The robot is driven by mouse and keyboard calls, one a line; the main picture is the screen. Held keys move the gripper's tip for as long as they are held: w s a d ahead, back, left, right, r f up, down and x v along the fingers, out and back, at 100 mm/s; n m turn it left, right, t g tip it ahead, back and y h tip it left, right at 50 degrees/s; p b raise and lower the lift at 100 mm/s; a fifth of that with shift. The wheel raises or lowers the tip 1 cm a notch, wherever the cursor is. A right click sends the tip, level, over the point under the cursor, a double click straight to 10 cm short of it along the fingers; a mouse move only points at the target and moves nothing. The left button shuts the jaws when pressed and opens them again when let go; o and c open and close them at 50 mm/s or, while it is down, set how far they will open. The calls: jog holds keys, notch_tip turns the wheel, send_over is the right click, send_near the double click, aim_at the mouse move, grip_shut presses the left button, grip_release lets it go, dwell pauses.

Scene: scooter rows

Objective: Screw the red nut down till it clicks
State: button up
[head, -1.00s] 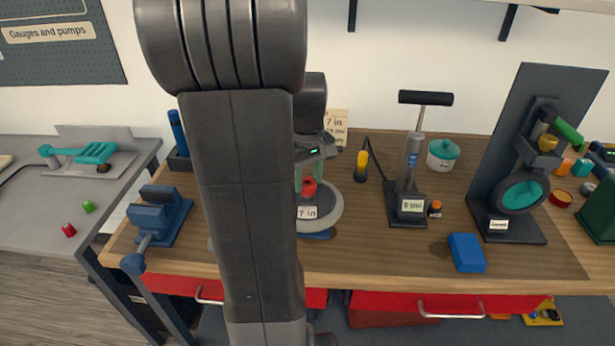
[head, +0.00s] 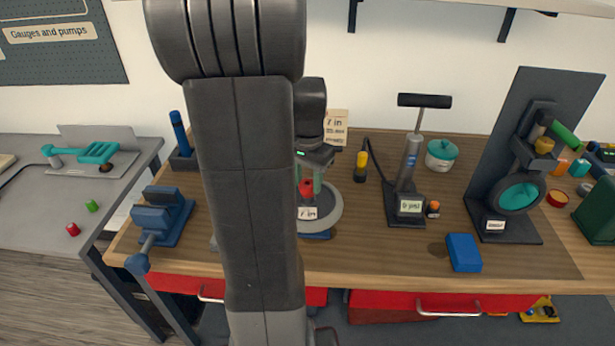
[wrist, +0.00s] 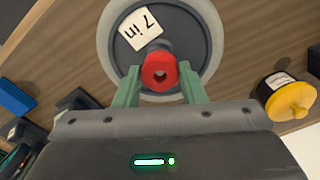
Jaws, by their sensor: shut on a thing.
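The red nut (wrist: 160,72) sits over the middle of a round dark disc with a light grey rim (wrist: 112,40); a dark post shows just behind the nut in the wrist view. A "7 in" label (wrist: 141,31) lies on the disc. My gripper (wrist: 160,82) has its two green fingers against opposite sides of the nut. In the head view the nut (head: 306,187) shows between the fingers of my gripper (head: 308,184), and the rimmed disc (head: 335,208) is partly hidden by my arm. The thread under the nut is hidden.
On the wooden bench stand a blue vice (head: 160,218), a yellow-topped bottle (head: 361,166), a floor pump (head: 409,170), a teal-lidded jar (head: 441,155), a blue block (head: 463,252) and a dark stand with a wheel (head: 510,190). A card (head: 336,127) stands behind my gripper.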

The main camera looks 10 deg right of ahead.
aim_at(308, 186)
jog(key=m, duration=0.5)
jog(key=shift+p, duration=0.35)
jog(key=o, duration=0.6)
jog(key=shift+m, duration=0.7)
jog(key=o, duration=0.4)
jog(key=shift+o, duration=0.2)
notch_tip(308, 186, up, 14)
jog(key=shift+f, duration=0.15)
